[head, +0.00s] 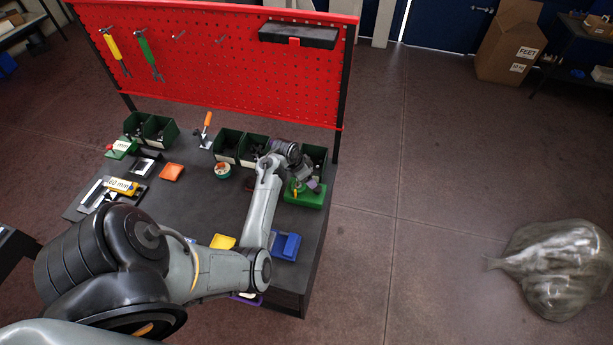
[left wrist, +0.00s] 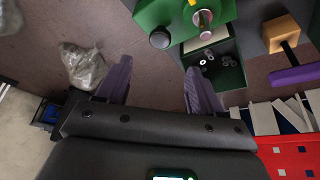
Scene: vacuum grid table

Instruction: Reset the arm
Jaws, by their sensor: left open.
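My left arm reaches across the dark table (head: 200,205) to its right side in the head view. My left gripper (head: 312,185) is small there, over or beside a green block-like tray (head: 305,199); the exact gap is unclear. In the left wrist view the two purple fingers of my left gripper (left wrist: 157,85) stand wide apart with only floor between them. The green tray (left wrist: 160,12) with a round-topped peg shows just beyond the fingers, near the top. My right gripper is not in view.
Dark green bins (head: 229,145) line the table's back below a red pegboard (head: 210,60). An orange tray (head: 171,172), a yellow tray (head: 222,241) and a blue bin (head: 286,246) lie on the table. A plastic bag (head: 555,268) sits on open floor at right.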

